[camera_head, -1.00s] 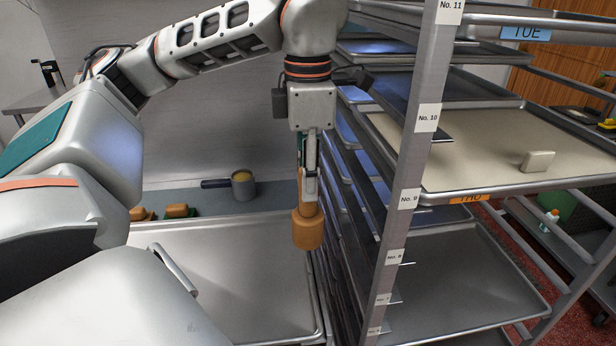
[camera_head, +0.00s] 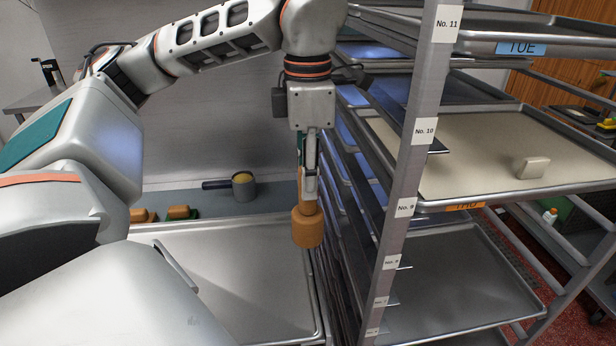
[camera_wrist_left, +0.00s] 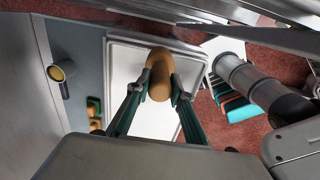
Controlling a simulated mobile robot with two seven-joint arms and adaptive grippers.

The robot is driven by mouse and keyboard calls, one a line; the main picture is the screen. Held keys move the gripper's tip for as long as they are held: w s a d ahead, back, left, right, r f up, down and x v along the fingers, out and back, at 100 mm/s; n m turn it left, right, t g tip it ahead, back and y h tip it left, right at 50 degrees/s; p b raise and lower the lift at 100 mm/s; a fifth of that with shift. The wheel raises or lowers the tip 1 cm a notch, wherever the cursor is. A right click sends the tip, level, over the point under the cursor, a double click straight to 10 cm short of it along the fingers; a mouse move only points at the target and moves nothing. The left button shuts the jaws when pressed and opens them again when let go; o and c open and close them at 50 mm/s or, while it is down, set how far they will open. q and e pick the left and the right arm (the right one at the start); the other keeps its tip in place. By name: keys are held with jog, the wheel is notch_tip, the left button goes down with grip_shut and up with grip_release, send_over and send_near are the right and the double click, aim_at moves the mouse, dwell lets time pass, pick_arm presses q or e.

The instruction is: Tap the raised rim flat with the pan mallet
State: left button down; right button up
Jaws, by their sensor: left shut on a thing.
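My left gripper (camera_head: 309,186) points down in the middle of the head view. It is shut on the pan mallet (camera_head: 307,229), whose wooden head hangs below the fingers. In the left wrist view the mallet's rounded end (camera_wrist_left: 160,75) shows between the two fingertips. The mallet head appears over the right edge of a large metal pan (camera_head: 230,285), beside the tray rack (camera_head: 419,155); I cannot tell whether it touches either. I cannot make out which rim is raised. My right gripper is not in view.
The rack's numbered post and several tray edges stand close to the right of the mallet. A rack tray (camera_head: 455,180) carries a pale block (camera_head: 532,168). A pot (camera_head: 244,187) and small orange-brown blocks (camera_head: 178,212) stand behind the pan. The pan's middle is clear.

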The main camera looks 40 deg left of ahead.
pick_arm(q)
notch_tip(320, 180, up, 2)
jog(key=shift+r, duration=0.15)
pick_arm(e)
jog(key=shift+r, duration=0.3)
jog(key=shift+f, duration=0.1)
